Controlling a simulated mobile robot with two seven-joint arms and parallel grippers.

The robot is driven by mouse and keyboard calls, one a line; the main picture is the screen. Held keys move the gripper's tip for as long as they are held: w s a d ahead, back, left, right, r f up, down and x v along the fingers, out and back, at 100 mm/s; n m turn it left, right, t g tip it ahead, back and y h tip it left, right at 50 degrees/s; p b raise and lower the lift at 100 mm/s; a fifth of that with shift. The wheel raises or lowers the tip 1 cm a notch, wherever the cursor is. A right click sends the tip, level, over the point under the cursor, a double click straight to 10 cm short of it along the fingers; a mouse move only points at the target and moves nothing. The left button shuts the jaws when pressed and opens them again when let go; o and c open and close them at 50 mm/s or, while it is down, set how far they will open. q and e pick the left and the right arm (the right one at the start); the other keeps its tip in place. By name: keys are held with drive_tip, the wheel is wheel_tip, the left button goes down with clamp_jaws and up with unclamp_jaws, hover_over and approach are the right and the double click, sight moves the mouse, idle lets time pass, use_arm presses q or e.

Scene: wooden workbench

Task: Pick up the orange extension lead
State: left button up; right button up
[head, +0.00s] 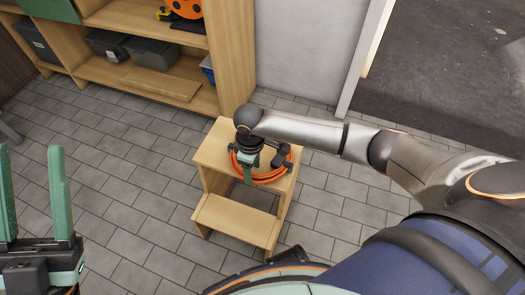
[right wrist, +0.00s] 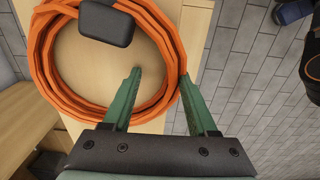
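The orange extension lead (head: 270,181) lies coiled on the top step of a small wooden step stool (head: 214,152). In the right wrist view the coil (right wrist: 48,62) fills the upper left, with a black block (right wrist: 106,23) on it. My right gripper (head: 249,172) is over the coil, pointing down. Its green fingers (right wrist: 160,76) are apart, one inside the ring and one at its outer edge, with orange strands between them. Whether they touch the lead, I cannot tell. My left gripper (head: 31,150) is open and empty at the far left, away from the stool.
The stool's lower step (head: 236,218) is bare. A wooden shelf unit (head: 226,60) with dark grey bins (head: 150,51) stands behind to the left. A white wall (head: 305,45) and a doorway are at the back right. The tiled floor (head: 130,185) left of the stool is clear.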

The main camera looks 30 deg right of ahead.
clamp_jaws()
drive_tip(key=shift+w, duration=0.1)
idle(1.1)
